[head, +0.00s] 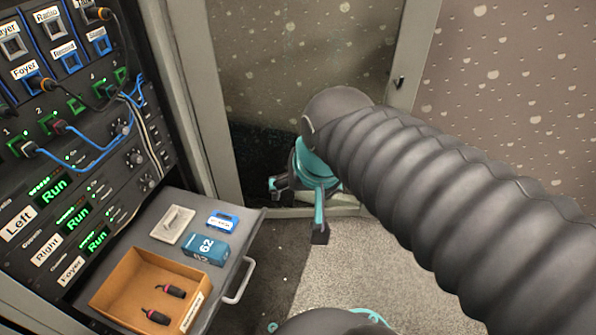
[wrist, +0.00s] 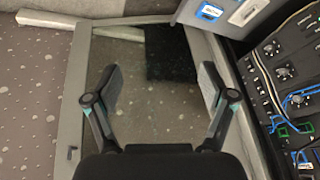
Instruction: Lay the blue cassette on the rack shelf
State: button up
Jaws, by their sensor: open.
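The blue cassette (head: 222,222), small with a white label, lies flat on the grey pull-out rack shelf (head: 150,238), near its far right corner. The cassette (wrist: 210,11) and part of the shelf (wrist: 235,32) also show at the top of the wrist view. My gripper (head: 297,210) is open and empty, in the air to the right of the shelf and apart from the cassette. In the wrist view both fingers (wrist: 157,92) are spread with nothing between them.
On the shelf are a pale cassette (head: 173,225), a blue box marked 62 (head: 205,249) and an open orange-brown box (head: 133,281) with dark plugs. The rack front (head: 75,150) has cables. A handle (head: 240,281) juts from the shelf. A framed glass panel (head: 290,60) stands behind my gripper.

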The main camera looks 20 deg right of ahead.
jog(key=s+n, duration=0.1)
jog(key=s+d+n, duration=0.1)
jog(key=s+n, duration=0.1)
jog(key=shift+s+f+t, duration=0.15)
jog(key=shift+f+t, duration=0.05)
jog(key=shift+t, duration=0.1)
dwell(1.1)
